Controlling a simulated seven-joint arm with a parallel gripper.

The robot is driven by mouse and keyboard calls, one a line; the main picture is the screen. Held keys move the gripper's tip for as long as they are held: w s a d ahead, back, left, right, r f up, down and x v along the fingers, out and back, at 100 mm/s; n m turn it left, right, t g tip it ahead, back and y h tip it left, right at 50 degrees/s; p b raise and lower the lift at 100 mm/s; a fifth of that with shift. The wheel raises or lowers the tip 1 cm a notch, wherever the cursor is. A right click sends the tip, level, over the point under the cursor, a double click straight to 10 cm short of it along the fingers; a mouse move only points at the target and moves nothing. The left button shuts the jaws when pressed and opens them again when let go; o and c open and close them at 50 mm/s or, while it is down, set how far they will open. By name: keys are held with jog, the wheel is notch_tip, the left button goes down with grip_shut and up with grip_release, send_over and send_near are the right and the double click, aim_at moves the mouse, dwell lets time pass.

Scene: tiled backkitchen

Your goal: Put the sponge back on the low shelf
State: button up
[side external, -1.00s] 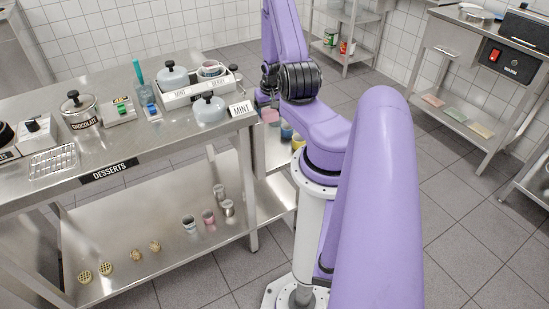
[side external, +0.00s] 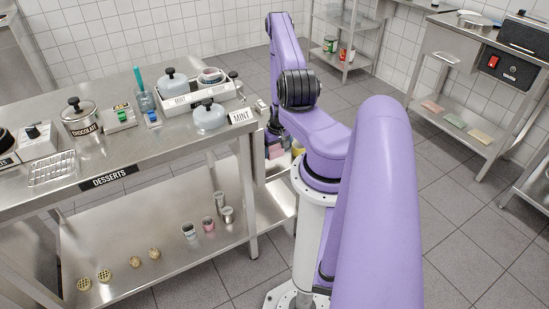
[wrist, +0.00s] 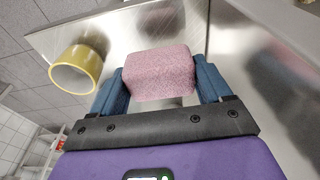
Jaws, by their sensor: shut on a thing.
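A pink speckled sponge (wrist: 158,72) sits between the two blue fingers of my gripper (wrist: 160,82) in the wrist view; the fingers are shut on its sides. In the side external view the pink sponge (side external: 276,151) shows small beside the end of the desserts counter, over the low metal shelf (side external: 277,203). In the wrist view the bare metal shelf (wrist: 120,34) spreads beyond the sponge. I cannot tell whether the sponge touches it.
A yellow ring-shaped thing (wrist: 78,70) stands left of my gripper in the wrist view, close to the left finger. The desserts counter (side external: 185,143) with jars and trays is at left.

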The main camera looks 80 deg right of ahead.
aim_at(275, 157)
jog(key=shift+f, duration=2.15)
jog(key=shift+f, duration=0.15)
jog(key=o, duration=1)
jog(key=shift+c, duration=0.2)
jog(key=r, duration=0.4)
jog(key=a+r, duration=0.1)
jog(key=r, duration=0.3)
jog(key=s+r, duration=0.1)
jog(key=r, duration=0.3)
jog(key=shift+s+a+r, duration=0.1)
jog(key=shift+a+r, duration=0.05)
